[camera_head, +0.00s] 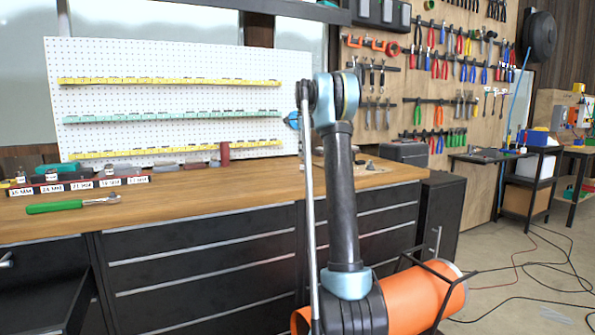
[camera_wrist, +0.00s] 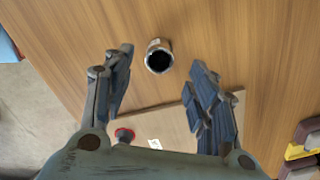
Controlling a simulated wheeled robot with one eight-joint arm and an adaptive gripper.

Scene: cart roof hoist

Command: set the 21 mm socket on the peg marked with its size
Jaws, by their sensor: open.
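In the wrist view a short steel socket (camera_wrist: 159,56) stands on the wooden bench top with its dark round opening toward the camera. My gripper (camera_wrist: 163,60) is open, with one finger on each side of the socket in the picture. Both fingers look apart from it, and I cannot tell the height between them. In the head view the peg rack (camera_head: 68,188) lies at the left end of the bench, with white size labels along its front; one label (camera_head: 82,185) seems to read 21 MM. Sockets show on some pegs. My gripper is hidden behind my arm there.
A green-handled ratchet (camera_head: 73,204) lies in front of the rack. In the wrist view a pale board (camera_wrist: 172,122) carries a red round item (camera_wrist: 124,134), and a dark red and yellow object (camera_wrist: 304,148) stands at right. A pegboard (camera_head: 200,100) rises behind the bench (camera_head: 215,198).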

